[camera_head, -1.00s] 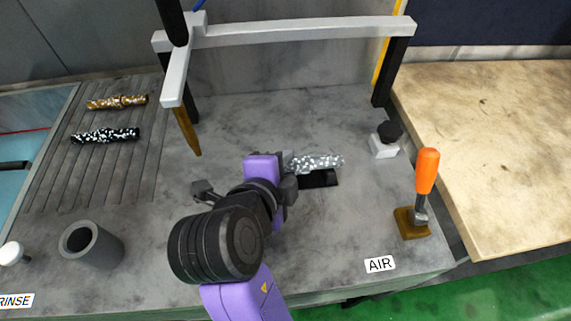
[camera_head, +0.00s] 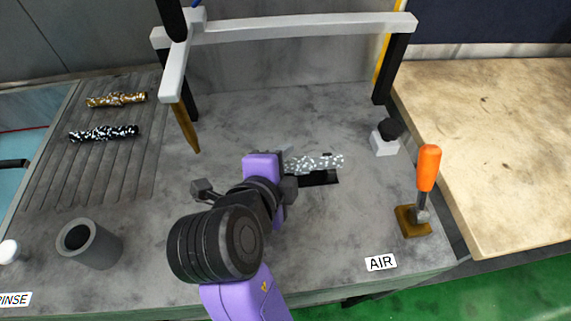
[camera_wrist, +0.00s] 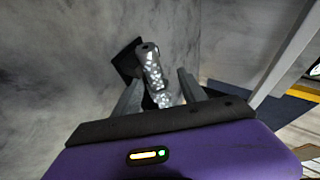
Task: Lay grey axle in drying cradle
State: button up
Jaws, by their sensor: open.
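The grey axle (camera_head: 318,162), speckled with white, lies level at the black cradle (camera_head: 320,179) on the grey bench, right of my gripper. In the wrist view the axle (camera_wrist: 152,68) runs away from me, with its near part between my two fingers and a dark plate (camera_wrist: 126,62) beside its far end. My gripper (camera_wrist: 160,92) is open, with a finger on either side of the axle and a visible gap on the right. In the head view my wrist hides most of my gripper (camera_head: 291,158) and the near end of the axle.
A gold axle (camera_head: 117,100) and a black axle (camera_head: 104,133) lie on the grooved rack (camera_head: 60,190) at left. A grey cup (camera_head: 92,247) stands front left. An orange-handled lever (camera_head: 427,170) and a black-topped button (camera_head: 386,138) stand at right. A white overhead bar (camera_head: 300,28) spans the back.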

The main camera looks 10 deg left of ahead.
jog(key=shift+f, duration=0.25)
jog(key=shift+s, duration=0.15)
jog(key=shift+s+a+r, duration=0.1)
jog(key=shift+s+r, duration=0.15)
jog(key=v, duration=0.7)
jog(key=shift+r+b, duration=0.2)
jog(key=shift+b, duration=0.1)
